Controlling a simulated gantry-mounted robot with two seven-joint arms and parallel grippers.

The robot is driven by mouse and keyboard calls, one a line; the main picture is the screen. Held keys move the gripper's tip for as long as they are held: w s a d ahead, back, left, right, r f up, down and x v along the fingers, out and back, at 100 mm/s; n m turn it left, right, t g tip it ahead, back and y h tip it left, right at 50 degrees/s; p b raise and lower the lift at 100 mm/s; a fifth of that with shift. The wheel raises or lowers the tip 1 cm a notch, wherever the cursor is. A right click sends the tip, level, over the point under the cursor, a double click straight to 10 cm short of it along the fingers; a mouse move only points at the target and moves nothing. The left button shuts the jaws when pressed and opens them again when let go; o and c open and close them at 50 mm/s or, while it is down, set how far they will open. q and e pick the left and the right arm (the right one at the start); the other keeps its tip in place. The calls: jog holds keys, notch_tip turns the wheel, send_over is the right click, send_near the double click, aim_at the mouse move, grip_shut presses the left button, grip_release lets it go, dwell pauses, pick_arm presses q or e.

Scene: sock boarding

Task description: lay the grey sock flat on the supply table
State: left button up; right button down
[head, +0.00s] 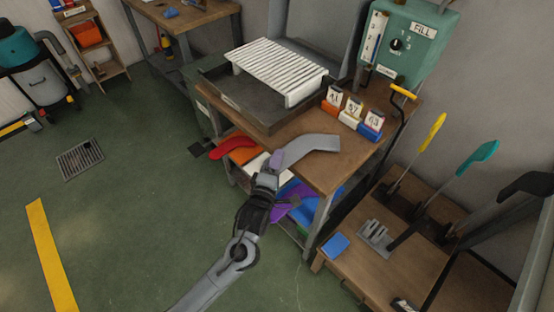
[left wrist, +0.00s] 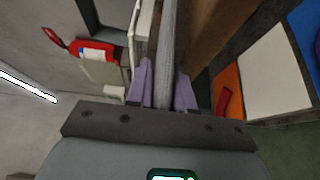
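The grey sock (head: 315,144) is a bent grey strip over the front part of the wooden supply table (head: 330,175). Its near end is at my left gripper (head: 277,160), at the table's front edge. In the left wrist view the sock (left wrist: 168,45) shows as a narrow grey band running between the two purple fingers (left wrist: 164,88). The left gripper is shut on it. I cannot tell how much of the sock touches the tabletop. The gripper hides its near end in the head view. My right gripper is not in view.
A dark tray (head: 238,100) with a white slatted rack (head: 280,68) stands at the table's back left. Numbered blocks (head: 350,112) line the back right. Red (head: 233,146) and other coloured items lie below the tabletop. A lower bench (head: 385,265) with upright tools is at right.

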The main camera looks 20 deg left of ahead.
pick_arm(q)
jog(key=shift+o, duration=0.9)
jog(key=shift+s+d+f+p, duration=0.15)
jog(key=shift+s+f+p, duration=0.25)
jog(key=shift+p, duration=0.1)
jog(key=shift+o, duration=0.8)
jog(key=shift+s, duration=0.3)
jog(key=shift+o, duration=0.5)
jog(key=s, duration=0.1)
jog(key=s+p, duration=0.1)
jog(key=s, duration=0.2)
jog(key=shift+d+f, duration=0.15)
jog(key=shift+d, duration=0.15)
jog(key=s+p, duration=0.1)
jog(key=s, duration=0.1)
jog(key=shift+s+d+r+p, duration=0.15)
jog(key=shift+s+r+p, duration=0.05)
jog(key=shift+s+p, duration=0.2)
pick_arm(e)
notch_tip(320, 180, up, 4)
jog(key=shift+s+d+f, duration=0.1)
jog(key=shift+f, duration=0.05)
pick_arm(q)
jog(key=shift+w, duration=0.1)
